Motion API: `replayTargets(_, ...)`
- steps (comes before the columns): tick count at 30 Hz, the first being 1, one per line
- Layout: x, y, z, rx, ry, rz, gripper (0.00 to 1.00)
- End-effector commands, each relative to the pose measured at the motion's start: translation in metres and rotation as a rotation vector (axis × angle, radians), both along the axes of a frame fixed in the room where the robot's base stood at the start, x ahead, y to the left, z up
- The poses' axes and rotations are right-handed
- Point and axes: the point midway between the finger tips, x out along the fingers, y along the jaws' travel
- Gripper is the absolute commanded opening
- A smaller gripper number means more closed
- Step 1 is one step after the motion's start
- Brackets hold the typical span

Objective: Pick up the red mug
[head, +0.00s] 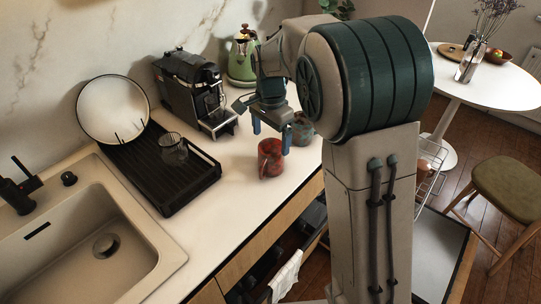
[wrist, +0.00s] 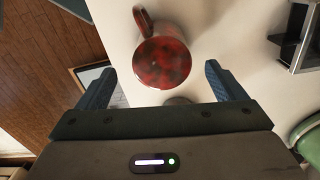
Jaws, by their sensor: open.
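The red mug (head: 270,158), mottled dark red, stands on the white counter near its front edge. In the wrist view the mug (wrist: 162,62) appears between and slightly beyond the fingertips, with its handle (wrist: 143,20) pointing away from the gripper. My gripper (head: 271,133) is open and empty, pointing down close above and behind the mug in the head view. In the wrist view its two blue fingers (wrist: 158,73) are spread wide. I cannot tell the exact height gap.
A black drying rack (head: 190,190) with a glass (head: 173,148) and a round plate (head: 113,108) lies left of the mug. A coffee machine (head: 195,90) and green kettle (head: 242,60) stand behind. The sink (head: 85,235) is at lower left.

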Motion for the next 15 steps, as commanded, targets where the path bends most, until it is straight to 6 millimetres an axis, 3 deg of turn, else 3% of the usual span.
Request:
replayTargets(3, 0.000, 0.000, -0.016, 0.000, 0.001, 0.000, 0.90)
replayTargets(10, 0.000, 0.001, -0.032, 0.000, 0.002, 0.000, 0.90)
replayTargets(15, 0.000, 0.003, -0.059, -0.001, 0.003, 0.001, 0.90)
